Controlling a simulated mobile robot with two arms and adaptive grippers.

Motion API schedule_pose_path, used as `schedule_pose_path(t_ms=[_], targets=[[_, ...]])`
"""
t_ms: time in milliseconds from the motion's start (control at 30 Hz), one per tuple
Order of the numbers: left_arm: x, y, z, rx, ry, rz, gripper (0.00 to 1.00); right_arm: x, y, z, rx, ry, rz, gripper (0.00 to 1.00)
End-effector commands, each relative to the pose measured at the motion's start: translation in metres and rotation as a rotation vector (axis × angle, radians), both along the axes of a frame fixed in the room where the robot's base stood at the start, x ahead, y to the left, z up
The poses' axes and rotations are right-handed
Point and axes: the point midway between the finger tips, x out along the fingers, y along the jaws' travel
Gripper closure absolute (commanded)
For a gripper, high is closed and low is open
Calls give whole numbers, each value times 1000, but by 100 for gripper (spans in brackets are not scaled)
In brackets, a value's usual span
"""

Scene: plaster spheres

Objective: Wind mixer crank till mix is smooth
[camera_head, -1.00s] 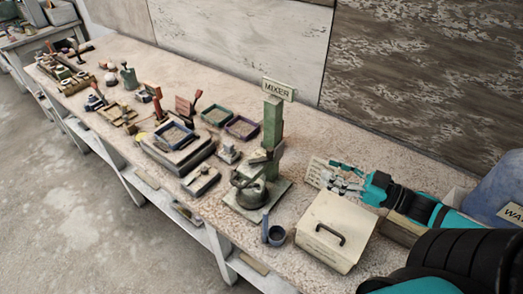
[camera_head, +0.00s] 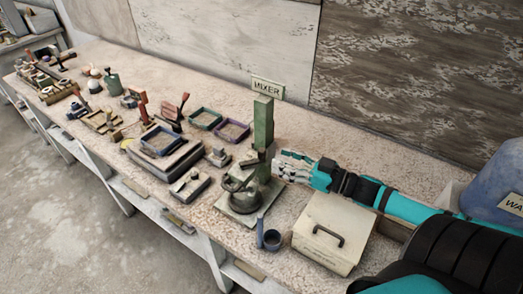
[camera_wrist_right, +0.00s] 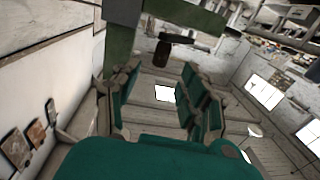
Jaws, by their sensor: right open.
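The mixer (camera_head: 263,125) is a green column on a pale square base plate (camera_head: 232,218), with a dark round pot (camera_head: 242,192) at its foot and a sign reading MIXER on top. My right gripper (camera_head: 283,167) is open and empty, just right of the column at about mid-height. In the right wrist view, the open fingers (camera_wrist_right: 160,82) point toward the green column (camera_wrist_right: 120,40). Just beyond them a dark crank handle (camera_wrist_right: 161,53) hangs from a dark arm, apart from the fingers. The mix inside the pot is not visible. My left gripper is out of view.
A cream box (camera_head: 335,232) with a dark handle stands below my right forearm. Trays, including a purple-rimmed one (camera_head: 232,131), lie to the left. A blue container (camera_head: 497,180) is at the right.

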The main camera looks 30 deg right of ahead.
Motion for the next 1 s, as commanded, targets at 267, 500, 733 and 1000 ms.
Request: schedule_pose_path(t_ms=[267, 500, 733, 1000], targets=[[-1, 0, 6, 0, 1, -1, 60, 39, 20, 3, 0, -4, 0, 56], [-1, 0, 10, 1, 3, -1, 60, 59, 31, 1, 1, -2, -1, 56], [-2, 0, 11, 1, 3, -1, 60, 64, 34, 0, -1, 0, 0, 56], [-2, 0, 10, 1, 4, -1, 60, 64, 34, 0, 0, 1, 0, 66]])
